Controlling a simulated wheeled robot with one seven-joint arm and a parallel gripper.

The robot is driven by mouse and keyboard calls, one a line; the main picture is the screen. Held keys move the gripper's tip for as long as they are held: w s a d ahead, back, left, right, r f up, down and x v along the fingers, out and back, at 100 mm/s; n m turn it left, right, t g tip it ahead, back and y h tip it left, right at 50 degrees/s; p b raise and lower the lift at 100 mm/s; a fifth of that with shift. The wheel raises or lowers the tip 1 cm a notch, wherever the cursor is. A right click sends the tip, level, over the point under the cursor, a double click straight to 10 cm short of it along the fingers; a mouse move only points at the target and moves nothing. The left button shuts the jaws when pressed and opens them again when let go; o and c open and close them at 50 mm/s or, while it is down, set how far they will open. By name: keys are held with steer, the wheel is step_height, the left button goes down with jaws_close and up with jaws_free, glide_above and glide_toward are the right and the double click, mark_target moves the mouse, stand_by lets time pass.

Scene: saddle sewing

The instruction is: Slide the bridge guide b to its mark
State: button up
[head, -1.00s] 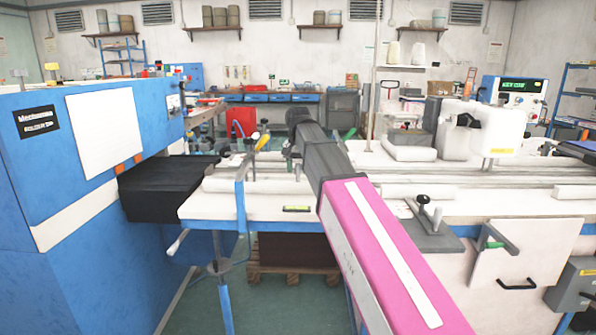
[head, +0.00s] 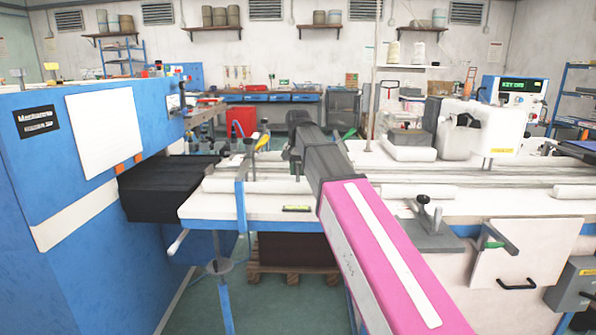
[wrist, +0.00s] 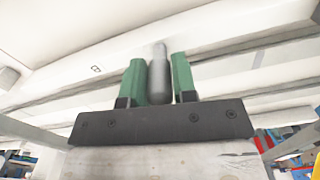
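In the wrist view, my gripper (wrist: 159,68) has its two green fingers on either side of a grey round post (wrist: 159,84) with a thinner tip. Whether this post belongs to bridge guide b cannot be told. Pale rails (wrist: 80,70) cross behind it, and one carries a small square outline (wrist: 95,69). In the head view, my dark and pink arm reaches over the white bench (head: 270,203) and hides the gripper's tips and what they hold. I cannot make out guide b or its mark there.
A blue machine (head: 60,150) stands at left with a black block (head: 155,195) beside the bench. A black-knobbed clamp (head: 425,215) sits right of my arm. A blue bracket (head: 240,190) rises at the bench's front left. A white sewing head (head: 480,130) stands at right.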

steer(key=o, duration=0.3)
step_height(320, 180, up, 11)
steer(key=shift+f, duration=0.1)
stand_by(0.5)
